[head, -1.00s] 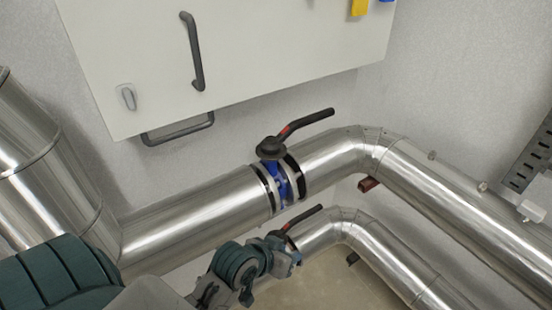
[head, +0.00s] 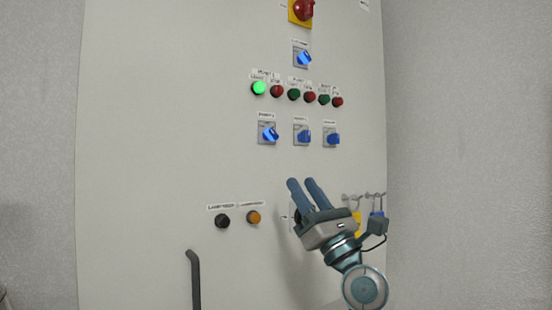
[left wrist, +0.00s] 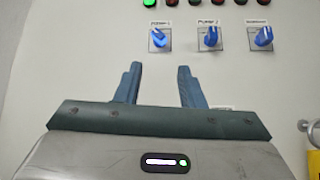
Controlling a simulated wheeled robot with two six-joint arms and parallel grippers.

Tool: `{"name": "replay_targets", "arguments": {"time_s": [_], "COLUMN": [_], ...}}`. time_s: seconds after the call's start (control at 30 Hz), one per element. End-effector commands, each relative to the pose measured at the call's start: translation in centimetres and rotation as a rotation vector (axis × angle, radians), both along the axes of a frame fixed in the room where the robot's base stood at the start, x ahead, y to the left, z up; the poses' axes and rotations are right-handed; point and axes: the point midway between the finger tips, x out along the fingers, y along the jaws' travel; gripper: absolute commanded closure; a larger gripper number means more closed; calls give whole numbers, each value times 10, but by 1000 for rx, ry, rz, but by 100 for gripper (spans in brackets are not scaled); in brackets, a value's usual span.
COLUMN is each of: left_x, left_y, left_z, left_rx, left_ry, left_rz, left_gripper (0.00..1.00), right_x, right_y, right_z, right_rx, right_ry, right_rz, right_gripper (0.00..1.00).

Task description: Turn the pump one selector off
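The pump one selector (head: 268,133) is the leftmost blue knob in a row of three on the pale cabinet front. Its knob is tilted and looks brighter than the other two in the head view. In the left wrist view it (left wrist: 159,38) sits under a pump label, ahead of the fingertips. My left gripper (head: 303,184) is below the row, pointing up toward the panel; its two fingers stand apart with nothing between them, as the left wrist view (left wrist: 160,72) shows. The gripper does not touch the selector. My right gripper is not in view.
The pump two selector (head: 302,134) and a third selector (head: 332,138) stand to the right. Above are a lit green lamp (head: 259,88), several buttons, another blue selector (head: 303,58) and a red rotary switch (head: 303,10). Hooks with tags (head: 357,222) and a dark handle (head: 195,280) are lower.

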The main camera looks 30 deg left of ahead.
Motion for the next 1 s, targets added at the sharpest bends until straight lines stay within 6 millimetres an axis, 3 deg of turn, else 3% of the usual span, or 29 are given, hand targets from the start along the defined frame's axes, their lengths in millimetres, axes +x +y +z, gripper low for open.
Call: {"name": "replay_targets", "arguments": {"time_s": [0.03, 0.1, 0.23, 0.4, 0.67, 0.77, 1.0], "left_x": [-5, -11, -16, -20, -23, -20, -3], "left_y": [6, 13, 14, -3, -18, -9, 33], "left_z": [22, 42, 72, 99, 115, 116, 119], "left_rx": [-112, -279, -565, -847, -1014, -1020, -1016], "left_ry": [-85, -189, -342, -448, -485, -487, -485], "left_rz": [-47, -119, -256, -398, -478, -478, -473], "left_gripper": [65, 65, 65, 65, 65, 65, 65], "right_x": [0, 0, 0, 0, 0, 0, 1], "right_y": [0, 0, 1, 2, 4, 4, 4], "right_z": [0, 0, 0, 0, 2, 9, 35], "right_rx": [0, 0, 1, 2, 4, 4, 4], "right_ry": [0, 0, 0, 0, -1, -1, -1], "right_rz": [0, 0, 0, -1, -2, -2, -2], "right_gripper": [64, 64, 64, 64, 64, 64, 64]}}
